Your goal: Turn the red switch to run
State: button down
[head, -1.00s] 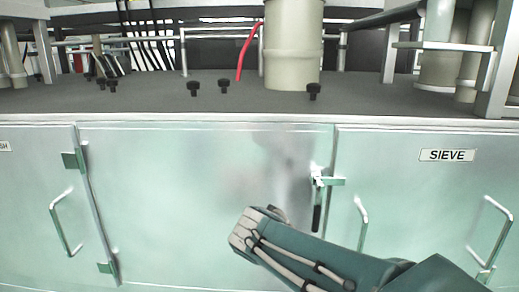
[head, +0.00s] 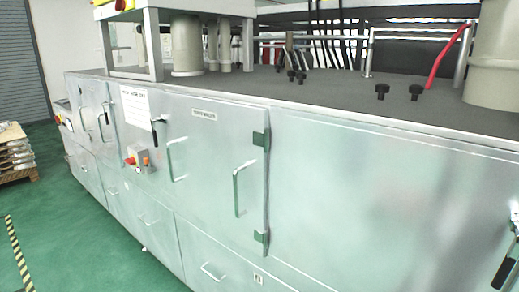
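A small control box (head: 137,158) with a red switch (head: 130,161) is on the cabinet front, left of the middle, below a white notice. The switch is too small to read its position or any labels. Another small red and yellow control (head: 58,119) shows at the far left end of the cabinet. Part of a yellow box with red on it (head: 123,4) shows at the top edge. I cannot tell for sure which is the task's switch. My gripper is not in view.
The long metal cabinet (head: 335,190) has doors with protruding handles (head: 240,188) and black latches. Its grey top (head: 340,105) carries pipes and black knobs. Green floor (head: 60,210) is open at left, with a pallet of castings (head: 15,152) and striped tape (head: 18,262).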

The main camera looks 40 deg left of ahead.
aim_at(131, 161)
jog(key=u, duration=2.3)
jog(key=i+j+u, duration=0.4)
jog(key=i, duration=0.5)
jog(key=i+u, duration=0.4)
jog(key=i, duration=0.55)
jog(key=i+z, duration=0.25)
jog(key=i, duration=0.25)
jog(key=i+j+z, duration=0.25)
jog(key=i, duration=0.2)
jog(key=i+j+z, duration=0.25)
jog(key=i, duration=0.2)
jog(key=i+j+z, duration=0.8)
jog(key=l, duration=0.1)
